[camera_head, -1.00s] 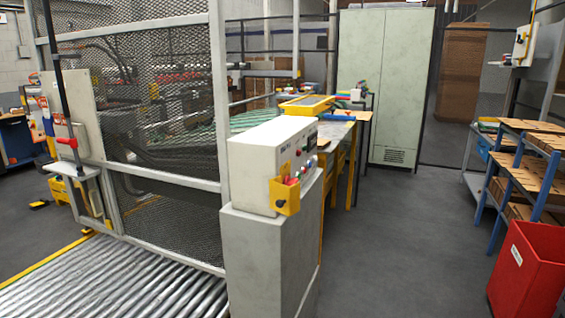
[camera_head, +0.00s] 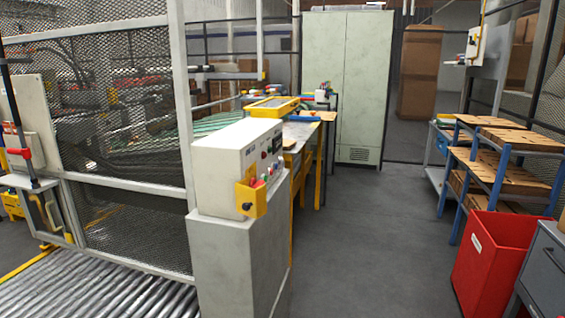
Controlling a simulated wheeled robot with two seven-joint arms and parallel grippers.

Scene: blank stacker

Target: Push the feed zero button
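A white control box (camera_head: 229,167) stands on a grey pedestal (camera_head: 232,255) just right of the mesh fence. Its sloped face on the right side carries small buttons and a dark display (camera_head: 270,145), seen at a steep angle. I cannot read the labels, so I cannot tell which button is feed zero. Neither of my grippers is in view.
A mesh fence (camera_head: 125,120) and a roller conveyor (camera_head: 100,285) lie to the left. The grey floor (camera_head: 375,230) right of the pedestal is clear. A red bin (camera_head: 495,262), a grey drawer cabinet (camera_head: 546,270) and a shelf rack (camera_head: 500,160) stand at right. A tall cabinet (camera_head: 346,85) is behind.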

